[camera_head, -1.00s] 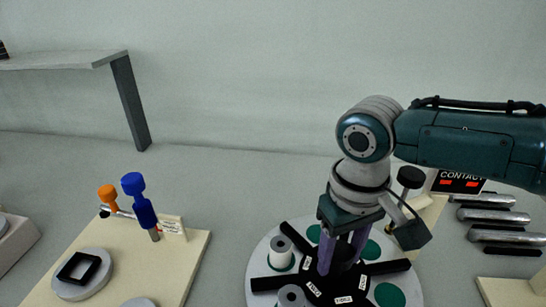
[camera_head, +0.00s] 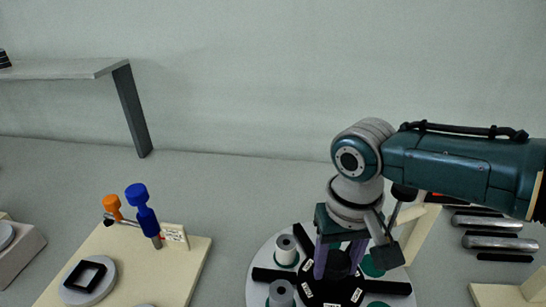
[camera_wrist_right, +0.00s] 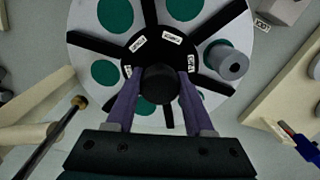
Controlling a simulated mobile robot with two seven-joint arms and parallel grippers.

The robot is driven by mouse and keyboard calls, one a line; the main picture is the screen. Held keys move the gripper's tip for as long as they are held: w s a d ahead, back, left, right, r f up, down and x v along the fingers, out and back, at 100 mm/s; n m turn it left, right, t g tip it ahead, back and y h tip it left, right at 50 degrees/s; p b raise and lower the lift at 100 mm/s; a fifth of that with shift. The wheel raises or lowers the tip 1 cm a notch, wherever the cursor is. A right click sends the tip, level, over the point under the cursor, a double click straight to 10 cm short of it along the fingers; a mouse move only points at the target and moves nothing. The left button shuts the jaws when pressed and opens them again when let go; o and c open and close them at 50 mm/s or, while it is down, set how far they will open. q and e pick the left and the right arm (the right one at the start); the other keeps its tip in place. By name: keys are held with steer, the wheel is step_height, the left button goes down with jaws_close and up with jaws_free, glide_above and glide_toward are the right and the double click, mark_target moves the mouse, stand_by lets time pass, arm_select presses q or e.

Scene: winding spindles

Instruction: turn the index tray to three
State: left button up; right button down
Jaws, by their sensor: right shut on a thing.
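The index tray (camera_head: 261,259) is a round pale disc with green circles and black spokes around a black labelled hub, at the bottom of the head view. It also shows in the wrist view (camera_wrist_right: 84,20). Grey spools (camera_head: 287,250) stand on it at the left; one spool (camera_wrist_right: 229,63) shows in the wrist view. My right gripper (camera_head: 340,262) is over the hub, its purple fingers shut on the black centre knob (camera_wrist_right: 159,84). The hub's labels are too small to read surely. My left gripper is not in view.
A cream board (camera_head: 195,259) at the left carries a blue spindle-like piece (camera_head: 142,209), an orange one (camera_head: 113,206) and a grey disc with a black square frame (camera_head: 84,275). Metal rollers (camera_head: 486,223) lie at the right. A shelf (camera_head: 60,70) is at the back left.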

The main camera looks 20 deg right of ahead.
steer(key=shift+c, duration=1.4)
jaws_free()
steer(key=shift+r, duration=0.1)
steer(key=shift+r, duration=0.35)
step_height(320, 180, up, 9)
steer(key=shift+r+p, duration=0.1)
steer(key=shift+p, duration=1.1)
